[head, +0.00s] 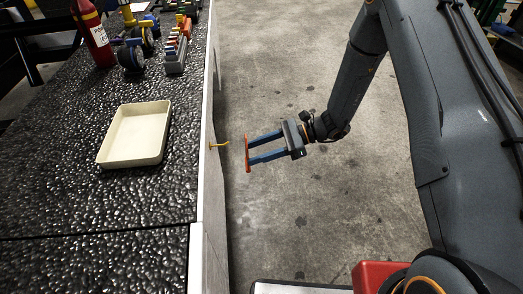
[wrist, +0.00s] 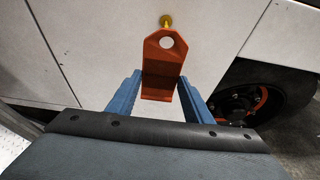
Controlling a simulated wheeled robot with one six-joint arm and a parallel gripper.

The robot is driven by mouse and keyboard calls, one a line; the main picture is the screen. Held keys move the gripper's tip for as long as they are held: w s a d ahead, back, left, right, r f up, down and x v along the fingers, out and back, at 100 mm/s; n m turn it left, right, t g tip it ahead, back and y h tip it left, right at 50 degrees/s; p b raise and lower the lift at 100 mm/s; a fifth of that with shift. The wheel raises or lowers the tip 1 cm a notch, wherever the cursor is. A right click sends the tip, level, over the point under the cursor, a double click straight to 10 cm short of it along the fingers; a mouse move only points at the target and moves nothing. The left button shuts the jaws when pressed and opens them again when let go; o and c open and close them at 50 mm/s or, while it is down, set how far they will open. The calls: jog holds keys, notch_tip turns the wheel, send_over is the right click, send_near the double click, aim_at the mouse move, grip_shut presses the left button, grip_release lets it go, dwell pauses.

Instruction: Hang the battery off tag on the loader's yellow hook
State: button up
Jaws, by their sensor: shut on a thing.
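The orange-red tag (wrist: 161,67) is between the blue fingers of my gripper (wrist: 160,95) in the wrist view, with its round hole at the top. My gripper (head: 256,150) is shut on the tag, which shows edge-on as a thin orange strip (head: 247,153) in the head view. The yellow hook (head: 220,145) sticks out from the loader's side wall, a short gap to the left of the tag in the head view. In the wrist view the hook's yellow end (wrist: 166,21) shows just above the tag's top edge. The tag is apart from the hook in the head view.
A cream tray (head: 136,134) lies on the loader's black textured top. A red bottle (head: 93,34) and several coloured items (head: 178,45) stand farther back. A wheel (wrist: 250,100) is at the right in the wrist view. Concrete floor beside the loader is clear.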

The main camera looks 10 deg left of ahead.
jog(key=r+x, duration=0.1)
jog(key=x, duration=0.7)
jog(key=shift+a+r, duration=0.25)
jog(key=shift+a, duration=0.1)
dwell(0.5)
jog(key=shift+s, duration=0.1)
dwell(0.6)
jog(key=o, duration=1.1)
